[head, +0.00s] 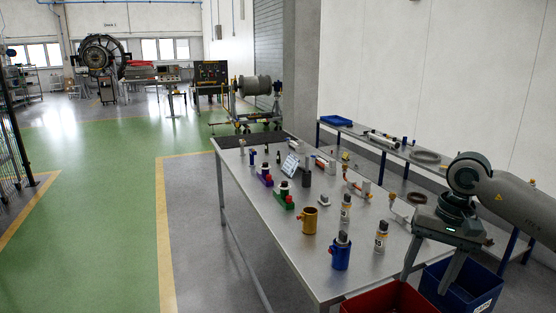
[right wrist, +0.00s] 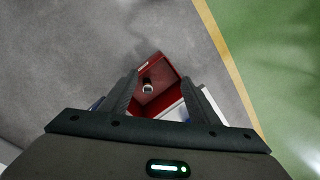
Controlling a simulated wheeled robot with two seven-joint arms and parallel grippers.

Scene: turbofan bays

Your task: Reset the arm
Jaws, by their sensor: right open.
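My right arm (head: 515,205) comes in from the right in the head view. My right gripper (head: 425,284) points down with its fingers apart, beyond the near right corner of the metal table (head: 285,232), above the red bin (head: 385,301) and blue bin (head: 437,298). In the right wrist view the open fingers (right wrist: 160,82) have nothing between them. The red bin (right wrist: 150,65) shows below and beyond them, with a small dark and pale cylinder (right wrist: 148,86) inside. My left gripper is not in view.
On the table stand a blue cup-like part (head: 341,255), a gold one (head: 309,221), labelled cylinders (head: 381,236), green and purple fixtures and several small parts. A side bench (head: 400,150) runs along the wall. Green floor (head: 110,200) at left is clear.

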